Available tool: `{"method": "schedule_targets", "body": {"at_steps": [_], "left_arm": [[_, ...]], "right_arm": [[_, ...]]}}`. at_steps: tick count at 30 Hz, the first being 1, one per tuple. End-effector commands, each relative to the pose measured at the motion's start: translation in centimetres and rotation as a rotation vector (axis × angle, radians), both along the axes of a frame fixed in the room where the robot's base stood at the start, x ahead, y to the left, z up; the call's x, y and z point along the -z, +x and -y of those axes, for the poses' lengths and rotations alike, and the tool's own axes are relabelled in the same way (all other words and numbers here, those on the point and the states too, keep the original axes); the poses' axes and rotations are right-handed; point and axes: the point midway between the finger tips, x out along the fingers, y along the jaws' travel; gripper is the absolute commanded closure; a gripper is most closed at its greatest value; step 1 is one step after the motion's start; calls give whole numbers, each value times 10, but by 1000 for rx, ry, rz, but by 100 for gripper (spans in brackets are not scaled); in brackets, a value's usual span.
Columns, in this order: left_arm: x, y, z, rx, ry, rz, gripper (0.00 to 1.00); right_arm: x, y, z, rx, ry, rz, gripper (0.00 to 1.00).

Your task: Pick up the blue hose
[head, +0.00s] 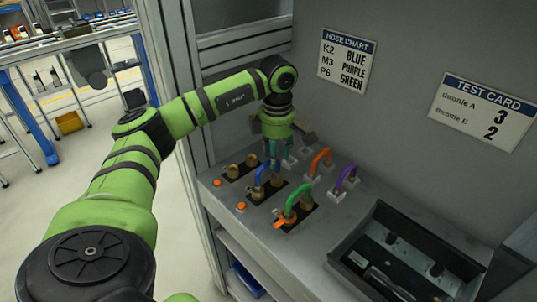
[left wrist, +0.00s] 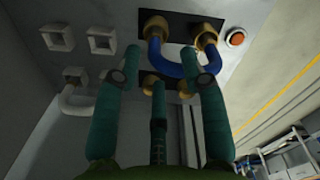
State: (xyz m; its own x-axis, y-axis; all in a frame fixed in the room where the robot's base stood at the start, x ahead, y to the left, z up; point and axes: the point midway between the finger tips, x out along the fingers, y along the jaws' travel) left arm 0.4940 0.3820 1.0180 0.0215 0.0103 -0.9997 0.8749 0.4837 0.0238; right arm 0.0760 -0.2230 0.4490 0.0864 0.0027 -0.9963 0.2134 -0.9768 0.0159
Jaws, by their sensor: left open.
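The blue hose (head: 263,171) is a short arch on a black plate with brass fittings on the workbench in the head view. In the left wrist view the blue hose (left wrist: 180,69) curves between two brass fittings (left wrist: 207,37). My left gripper (head: 273,151) points down at the bench just behind the hose in the head view. In the left wrist view the green fingers of my left gripper (left wrist: 168,62) are spread apart, with part of the hose showing between them. I cannot tell whether they touch it. My right gripper is not in view.
A green hose (head: 298,200), an orange hose (head: 321,160) and a purple hose (head: 346,178) stand close by. An orange button (head: 241,206) is at the bench's front edge. A dark tray (head: 349,262) lies at the right. A hose chart (head: 346,60) and test card (head: 484,111) hang behind.

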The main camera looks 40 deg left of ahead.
Motion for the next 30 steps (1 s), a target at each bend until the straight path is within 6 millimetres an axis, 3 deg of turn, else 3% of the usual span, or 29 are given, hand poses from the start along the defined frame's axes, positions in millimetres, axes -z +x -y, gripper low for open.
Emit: {"method": "schedule_targets", "body": {"at_steps": [2, 5, 12, 16, 17, 19, 20, 30], "left_arm": [[14, -1, 0, 0, 1, -8, 58], [29, 0, 1, 0, -1, -6, 58], [43, 1, 1, 1, -1, 0, 58], [43, 1, 1, 1, -1, 0, 58], [43, 1, 1, 1, -1, 0, 66], [43, 1, 1, 1, -1, 0, 94], [43, 1, 1, 1, -1, 0, 100], [43, 1, 1, 2, -3, 1, 100]], "right_arm": [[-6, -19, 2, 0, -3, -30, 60], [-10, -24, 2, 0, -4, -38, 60], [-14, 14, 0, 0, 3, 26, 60], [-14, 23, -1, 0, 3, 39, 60], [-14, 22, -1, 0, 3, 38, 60], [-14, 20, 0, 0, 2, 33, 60], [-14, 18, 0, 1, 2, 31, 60], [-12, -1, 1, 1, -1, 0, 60]]}}
